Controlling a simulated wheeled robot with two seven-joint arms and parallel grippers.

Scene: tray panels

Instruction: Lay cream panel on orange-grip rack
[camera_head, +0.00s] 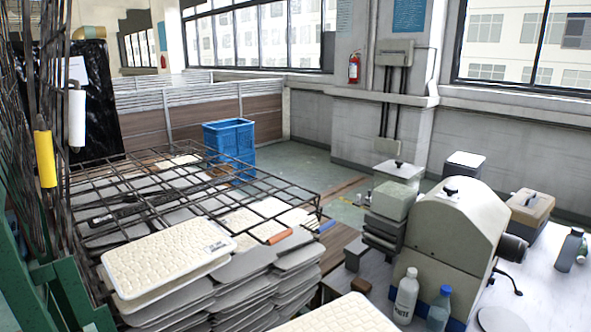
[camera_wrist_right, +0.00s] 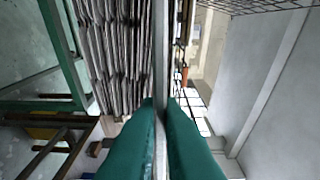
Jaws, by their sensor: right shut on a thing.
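In the wrist view, my right gripper (camera_wrist_right: 161,104) has its two green fingers shut on a thin panel seen edge-on (camera_wrist_right: 161,55). In the head view, a cream panel (camera_head: 340,317) with a textured face shows at the bottom edge, partly cut off; it is likely the held one. My right gripper is not visible there. The wire rack with the orange grip (camera_head: 281,236) lies flat beyond it, with grey and cream panels under its bars. The orange grip also shows in the wrist view (camera_wrist_right: 184,76). My left gripper is in neither view.
Another cream panel (camera_head: 165,255) tops a stack of grey panels (camera_head: 245,290) at left. Upright racks with yellow (camera_head: 44,158) and white grips (camera_head: 76,118) stand at left. A machine (camera_head: 450,225) and bottles (camera_head: 406,295) occupy the right table.

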